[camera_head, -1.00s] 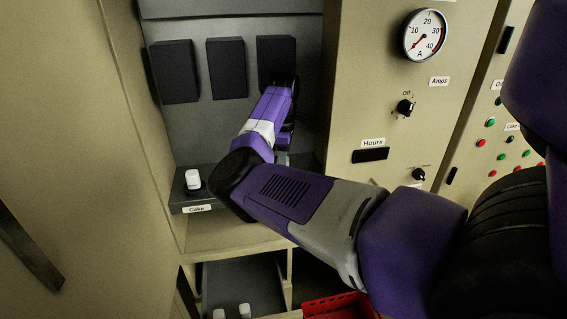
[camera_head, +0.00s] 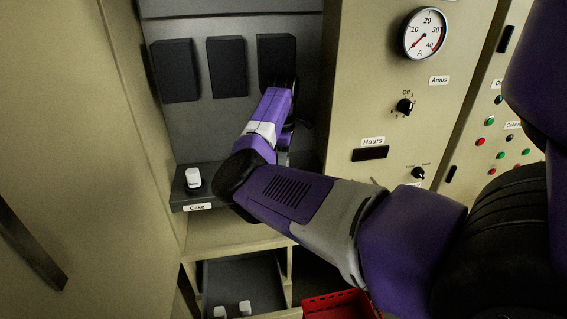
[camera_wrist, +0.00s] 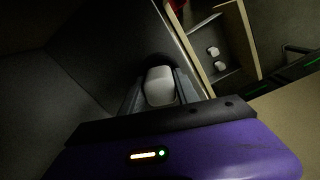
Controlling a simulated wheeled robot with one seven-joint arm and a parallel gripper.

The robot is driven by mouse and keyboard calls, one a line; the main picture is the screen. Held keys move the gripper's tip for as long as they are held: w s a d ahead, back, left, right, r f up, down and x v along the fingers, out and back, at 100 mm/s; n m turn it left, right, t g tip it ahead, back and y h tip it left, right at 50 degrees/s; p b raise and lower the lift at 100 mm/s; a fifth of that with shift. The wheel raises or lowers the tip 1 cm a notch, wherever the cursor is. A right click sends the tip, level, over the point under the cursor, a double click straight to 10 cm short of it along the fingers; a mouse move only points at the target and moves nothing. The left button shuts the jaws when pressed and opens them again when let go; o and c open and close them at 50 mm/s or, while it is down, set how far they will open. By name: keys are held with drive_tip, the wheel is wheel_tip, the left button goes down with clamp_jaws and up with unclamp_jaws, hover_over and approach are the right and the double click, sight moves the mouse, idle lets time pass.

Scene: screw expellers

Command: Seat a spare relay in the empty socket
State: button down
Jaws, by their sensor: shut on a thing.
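My gripper (camera_wrist: 160,95) points down over the right part of the dark shelf (camera_head: 182,207), and its two fingers are shut on a white relay (camera_wrist: 160,86). A dark round shape shows just beyond the relay in the wrist view. I cannot tell whether the relay touches it or sits in it. In the head view my arm mostly hides the gripper, the held relay and that part of the shelf. Another white relay (camera_head: 193,177) stands upright in a dark round socket (camera_head: 194,190) at the shelf's left, above the "Cake" label.
Two white relays (camera_head: 245,307) stand in the dark tray (camera_head: 240,275) below; the tray also shows in the wrist view (camera_wrist: 222,70). A red crate (camera_head: 340,305) is at the bottom. Three dark blocks (camera_head: 227,67) are on the panel behind. A cabinet with knobs (camera_head: 404,106) stands right.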

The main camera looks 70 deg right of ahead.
drive_tip(key=shift+f, duration=0.3)
drive_tip(key=c, duration=1.2)
unclamp_jaws()
drive_tip(key=shift+r, duration=5.5)
